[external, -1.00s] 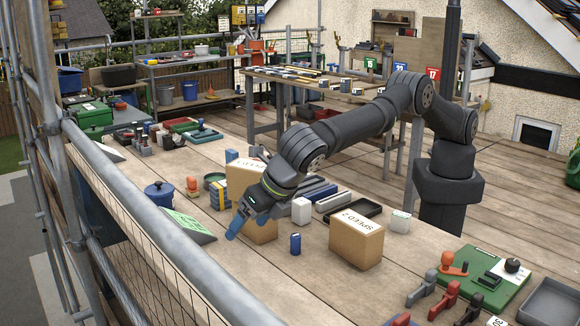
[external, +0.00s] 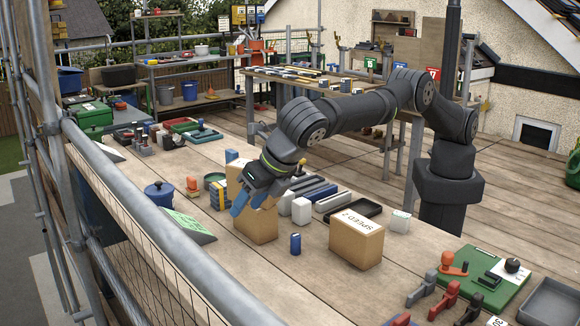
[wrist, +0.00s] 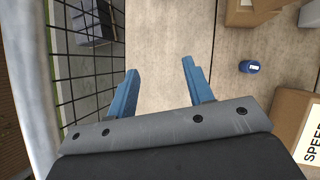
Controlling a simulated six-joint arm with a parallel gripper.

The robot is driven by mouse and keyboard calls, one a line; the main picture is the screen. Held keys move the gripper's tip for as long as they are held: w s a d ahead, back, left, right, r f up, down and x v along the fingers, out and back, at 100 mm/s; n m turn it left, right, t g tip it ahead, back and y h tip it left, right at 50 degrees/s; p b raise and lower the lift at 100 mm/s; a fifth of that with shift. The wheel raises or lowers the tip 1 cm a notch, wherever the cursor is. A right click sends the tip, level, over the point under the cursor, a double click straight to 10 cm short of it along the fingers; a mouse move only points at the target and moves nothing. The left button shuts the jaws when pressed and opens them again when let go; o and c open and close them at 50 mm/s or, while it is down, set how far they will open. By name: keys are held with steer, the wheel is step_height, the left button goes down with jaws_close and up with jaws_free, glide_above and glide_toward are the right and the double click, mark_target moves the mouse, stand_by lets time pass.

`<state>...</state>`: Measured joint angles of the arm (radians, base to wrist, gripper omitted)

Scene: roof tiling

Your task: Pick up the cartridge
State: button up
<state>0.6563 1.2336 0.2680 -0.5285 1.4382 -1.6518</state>
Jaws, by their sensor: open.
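A small dark blue cylinder (external: 295,244), which looks like the cartridge, stands upright on the plank deck in the external view, left of the front cardboard box. It also shows in the wrist view (wrist: 250,67), to the right of my fingers and apart from them. My gripper (external: 254,207) has blue fingers, spread open with nothing between them. In the external view it is in front of the rear cardboard box, up and left of the cylinder. In the wrist view the gripper (wrist: 160,67) is over bare planks near the mesh edge.
The front cardboard box (external: 357,240) marked SPEED 2 stands right of the cylinder. The rear box (external: 255,228) is partly hidden by my gripper. A white block (external: 301,211) and a dark tray (external: 353,208) lie behind. A scaffold rail (external: 165,195) runs along the left.

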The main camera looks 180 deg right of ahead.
step_height(320, 180, up, 6)
steer(key=m+t+y, duration=0.3)
steer(key=m+t, duration=0.2)
steer(key=m, duration=1.6)
glide_above(303, 201)
steer(key=s+a, duration=0.4)
step_height(303, 201, down, 5)
steer(key=x, duration=1.1)
steer(key=shift+w+d+f, duration=0.15)
steer(key=shift+d+f, duration=0.15)
steer(key=shift+x, duration=2.8)
steer(key=shift+a+f, duration=0.1)
